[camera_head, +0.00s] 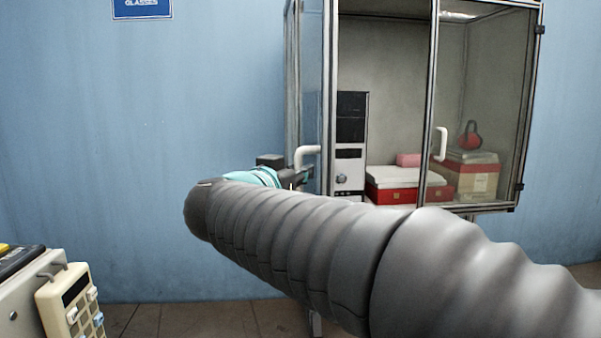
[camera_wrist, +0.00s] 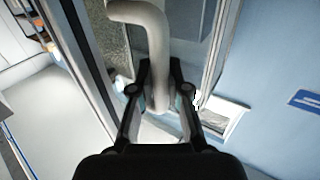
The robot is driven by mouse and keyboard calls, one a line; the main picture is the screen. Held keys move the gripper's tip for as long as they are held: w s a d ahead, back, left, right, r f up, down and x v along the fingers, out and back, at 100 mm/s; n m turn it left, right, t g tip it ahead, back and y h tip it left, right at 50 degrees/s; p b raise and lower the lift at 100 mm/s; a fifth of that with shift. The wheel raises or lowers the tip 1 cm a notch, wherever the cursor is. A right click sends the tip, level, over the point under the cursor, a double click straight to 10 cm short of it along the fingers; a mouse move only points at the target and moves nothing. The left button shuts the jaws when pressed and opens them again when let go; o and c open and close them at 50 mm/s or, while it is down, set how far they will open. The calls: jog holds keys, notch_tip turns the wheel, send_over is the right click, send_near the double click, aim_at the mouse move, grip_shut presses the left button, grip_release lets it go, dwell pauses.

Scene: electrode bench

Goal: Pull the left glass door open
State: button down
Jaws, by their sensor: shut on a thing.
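The left glass door (camera_head: 312,100) of the cabinet stands swung outward, seen steeply from the side in the head view. Its white curved handle (camera_head: 305,152) is on its outer face, near the free edge. My gripper (camera_head: 303,178) is at the handle, partly hidden behind my arm. In the wrist view, my gripper (camera_wrist: 161,80) is shut on the handle (camera_wrist: 152,25), with a finger on each side of the bar. The handle's lower end is between the fingers.
The right glass door (camera_head: 485,110) looks closed, with its own white handle (camera_head: 441,144). Inside the cabinet are a computer tower (camera_head: 350,140), a red box (camera_head: 393,192), a beige box (camera_head: 472,178) and a red kettlebell-like object (camera_head: 469,135). Equipment (camera_head: 68,300) stands at lower left.

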dwell(0.3)
jog(key=c, duration=1.1)
grip_release()
jog(key=shift+c, duration=0.2)
jog(key=shift+a, duration=0.1)
jog(key=v, duration=1.2)
jog(key=shift+a+r, duration=0.1)
